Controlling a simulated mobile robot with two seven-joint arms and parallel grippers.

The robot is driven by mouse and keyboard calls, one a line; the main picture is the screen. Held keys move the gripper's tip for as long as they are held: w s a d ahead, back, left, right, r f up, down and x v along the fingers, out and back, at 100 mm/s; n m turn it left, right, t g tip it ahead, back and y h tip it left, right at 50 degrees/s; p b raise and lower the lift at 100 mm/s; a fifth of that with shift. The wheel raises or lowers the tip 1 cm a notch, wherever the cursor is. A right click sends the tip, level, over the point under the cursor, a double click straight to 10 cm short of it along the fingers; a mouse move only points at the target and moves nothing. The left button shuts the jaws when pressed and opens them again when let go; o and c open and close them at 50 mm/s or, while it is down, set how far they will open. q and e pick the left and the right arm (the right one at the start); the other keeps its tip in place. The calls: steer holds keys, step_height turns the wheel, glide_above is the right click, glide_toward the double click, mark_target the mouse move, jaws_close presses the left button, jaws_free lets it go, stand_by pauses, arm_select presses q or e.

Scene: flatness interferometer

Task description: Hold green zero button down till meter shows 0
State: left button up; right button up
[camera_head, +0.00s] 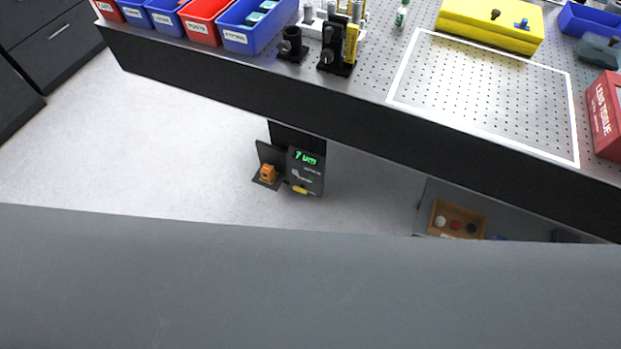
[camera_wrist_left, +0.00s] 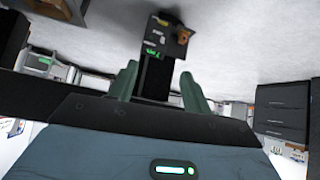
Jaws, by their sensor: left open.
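The dark meter box (camera_head: 306,172) hangs below the front edge of the bench in the head view. Its green lit display (camera_head: 306,158) seems to read 7 um. I cannot make out a green zero button on its face. An orange object (camera_head: 268,173) sits on a small dark shelf at its left. In the left wrist view the meter (camera_wrist_left: 154,38) appears upside down, beyond my left gripper (camera_wrist_left: 158,70). The gripper's two green-grey fingers are spread apart and empty, and appear short of the meter. My right gripper is in neither view.
The perforated bench top (camera_head: 410,60) holds bins, black optic mounts (camera_head: 338,50), a yellow box (camera_head: 490,24) and a red tissue box (camera_head: 606,115). A wooden tray (camera_head: 458,219) sits low at right. The floor left of the meter is clear.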

arm_select(q)
jaws_close()
stand_by(0.3)
stand_by(1.5)
